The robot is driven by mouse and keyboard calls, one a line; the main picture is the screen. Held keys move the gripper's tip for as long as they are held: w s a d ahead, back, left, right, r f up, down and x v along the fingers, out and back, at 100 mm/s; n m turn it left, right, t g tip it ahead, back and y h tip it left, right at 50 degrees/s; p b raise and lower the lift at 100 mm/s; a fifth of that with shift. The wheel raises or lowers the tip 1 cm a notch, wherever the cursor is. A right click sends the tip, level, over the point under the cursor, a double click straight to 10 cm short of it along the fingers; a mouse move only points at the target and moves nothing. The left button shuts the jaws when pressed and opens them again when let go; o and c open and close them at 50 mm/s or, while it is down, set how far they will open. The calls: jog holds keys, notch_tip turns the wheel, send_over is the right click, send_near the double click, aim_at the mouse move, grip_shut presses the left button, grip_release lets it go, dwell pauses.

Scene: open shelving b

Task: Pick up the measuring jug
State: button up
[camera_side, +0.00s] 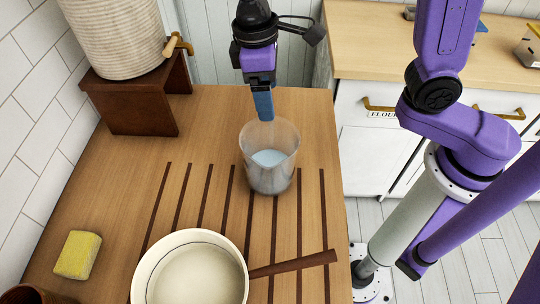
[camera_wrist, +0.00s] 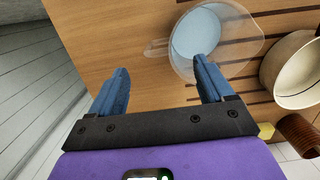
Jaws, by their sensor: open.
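The clear measuring jug (camera_side: 271,180) stands upright on the wooden counter (camera_side: 110,210) at its slatted part. It has a pale bottom. In the wrist view the jug (camera_wrist: 228,35) is at top right, with its clear handle pointing left. My gripper (camera_side: 263,112) is at the jug's far rim in the side view, pointing down. In the wrist view my gripper (camera_wrist: 163,72) is open and empty, its blue fingers spread. The jug's handle lies ahead of the gap between them, and the right finger overlaps the jug's edge. I cannot tell whether it touches.
A cream pan (camera_side: 140,268) with a wooden handle stands in front of the jug, its handle pointing right. A yellow sponge (camera_side: 78,255) lies at left. A ribbed crock (camera_side: 115,38) sits on a brown stand (camera_side: 135,100) at back left. The counter ends right of the slats.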

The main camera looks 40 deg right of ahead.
jog(key=shift+s+d+f, duration=0.1)
jog(key=shift+d+f, duration=0.05)
jog(key=shift+f, duration=1.25)
jog(key=shift+d+f, duration=0.15)
jog(key=shift+f, duration=1.2)
jog(key=shift+s+d+f, duration=0.1)
jog(key=shift+d+f, duration=0.05)
jog(key=shift+f, duration=1.25)
grip_shut()
jog(key=shift+r, duration=0.2)
jog(key=shift+r, duration=1.4)
jog(key=s+d+r, duration=0.7)
jog(key=s+r, duration=0.2)
jog(key=s, duration=0.2)
jog(key=shift+s+d+r, duration=0.2)
jog(key=shift+d+r, duration=0.15)
jog(key=shift+r, duration=0.05)
